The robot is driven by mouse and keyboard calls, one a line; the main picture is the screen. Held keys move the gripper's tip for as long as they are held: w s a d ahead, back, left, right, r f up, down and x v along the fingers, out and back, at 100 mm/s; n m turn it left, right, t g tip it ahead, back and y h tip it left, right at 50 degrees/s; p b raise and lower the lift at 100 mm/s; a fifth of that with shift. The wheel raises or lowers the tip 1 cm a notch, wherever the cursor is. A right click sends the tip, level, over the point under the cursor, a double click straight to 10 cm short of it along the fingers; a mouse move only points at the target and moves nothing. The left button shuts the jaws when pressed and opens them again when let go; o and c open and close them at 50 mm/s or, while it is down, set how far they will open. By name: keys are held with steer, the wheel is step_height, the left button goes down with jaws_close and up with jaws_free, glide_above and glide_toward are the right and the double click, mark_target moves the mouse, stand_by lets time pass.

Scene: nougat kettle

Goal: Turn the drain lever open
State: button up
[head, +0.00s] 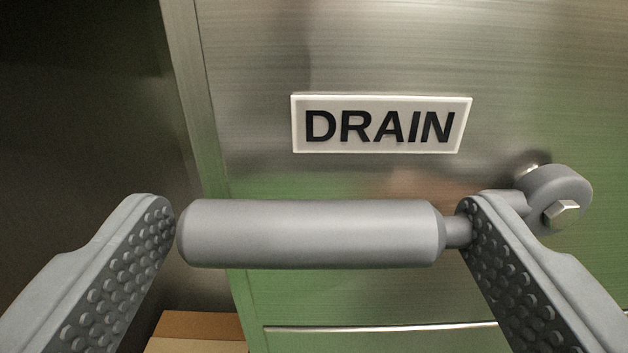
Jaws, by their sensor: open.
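The drain lever (310,233) is a grey lever with a thick cylindrical handle lying level across the middle of the head view. Its thin neck runs right to a round pivot hub with a bolt (562,212) on the steel panel. My gripper (318,215) is open, one finger at the handle's left end and the other by the neck at its right. The handle lies between the fingers. I cannot tell whether either finger touches it. The right finger hides part of the neck. A white sign reading DRAIN (381,124) is above the handle.
The brushed steel panel (400,40) fills the middle and right, with a greenish reflection. A horizontal seam crosses it below the handle. Left of the panel's vertical edge is a dark recess (80,90). A brown box-like thing (200,327) shows at the bottom left.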

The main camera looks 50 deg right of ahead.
steer(key=shift+w+d, duration=0.15)
steer(key=shift+d, duration=0.05)
steer(key=c, duration=1.4)
